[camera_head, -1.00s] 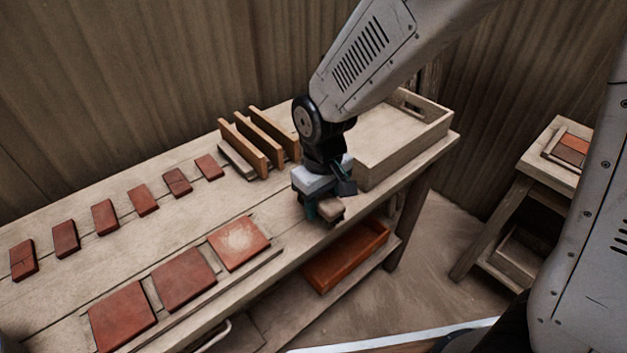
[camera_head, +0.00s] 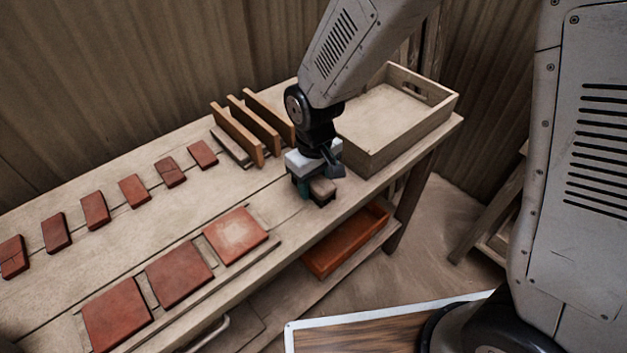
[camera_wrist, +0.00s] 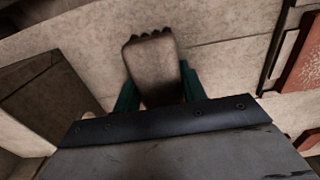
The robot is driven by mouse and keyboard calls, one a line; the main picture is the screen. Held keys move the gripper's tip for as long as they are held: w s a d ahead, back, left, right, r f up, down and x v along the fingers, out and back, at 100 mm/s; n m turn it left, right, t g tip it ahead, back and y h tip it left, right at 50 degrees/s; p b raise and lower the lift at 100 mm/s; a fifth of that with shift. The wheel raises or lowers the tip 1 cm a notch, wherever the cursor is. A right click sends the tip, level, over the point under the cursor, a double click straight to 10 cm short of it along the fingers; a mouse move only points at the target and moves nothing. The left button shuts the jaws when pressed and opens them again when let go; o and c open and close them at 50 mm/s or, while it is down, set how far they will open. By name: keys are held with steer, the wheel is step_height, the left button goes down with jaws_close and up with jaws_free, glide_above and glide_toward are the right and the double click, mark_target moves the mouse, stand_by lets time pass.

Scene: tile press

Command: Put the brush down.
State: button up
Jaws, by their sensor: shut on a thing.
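The brush (camera_head: 322,189) is a small brown block with a dark, jagged end. It is held in my gripper (camera_head: 312,193), low over the front part of the workbench, between the tile with a pale patch and the wooden tray. In the wrist view the brush (camera_wrist: 152,68) sits between the green fingers of my gripper (camera_wrist: 156,90), with the bench top (camera_wrist: 220,50) beyond it. I cannot tell whether the brush touches the bench.
Large red tiles (camera_head: 180,273) lie along the front; the rightmost (camera_head: 236,236) has a pale dusty patch. Several smaller tiles (camera_head: 95,210) lie behind. Upright boards (camera_head: 252,125) stand behind my gripper. An empty tray (camera_head: 408,142) is right. An orange tray (camera_head: 345,243) is on the shelf below.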

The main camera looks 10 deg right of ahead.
mark_target(315, 178)
steer(key=shift+f, duration=0.3)
steer(key=shift+s+d+f, duration=0.1)
steer(key=shift+s+f, duration=0.05)
steer(key=o, duration=1.2)
steer(key=shift+o, duration=0.2)
steer(key=shift+r, duration=0.3)
step_height(315, 178, up, 12)
steer(key=shift+r, duration=0.25)
steer(key=s+d+r+m, duration=0.2)
steer(key=s+d+r, duration=0.15)
steer(key=d, duration=0.25)
steer(key=s+d+r+m, duration=0.1)
steer(key=s+d+r, duration=0.2)
steer(key=d+r, duration=0.25)
steer(key=shift+s+d+r+m+t, duration=0.25)
steer(key=shift+s+d+m, duration=0.4)
steer(key=shift+s+d, duration=1.15)
steer(key=shift+s+d+r+m+t, duration=0.2)
steer(key=shift+s+d+m, duration=0.7)
steer(key=shift+s, duration=1.55)
steer(key=shift+s+d+r+m+t, duration=0.15)
steer(key=shift+s+d+r+m, duration=0.2)
steer(key=shift+s+d, duration=1.55)
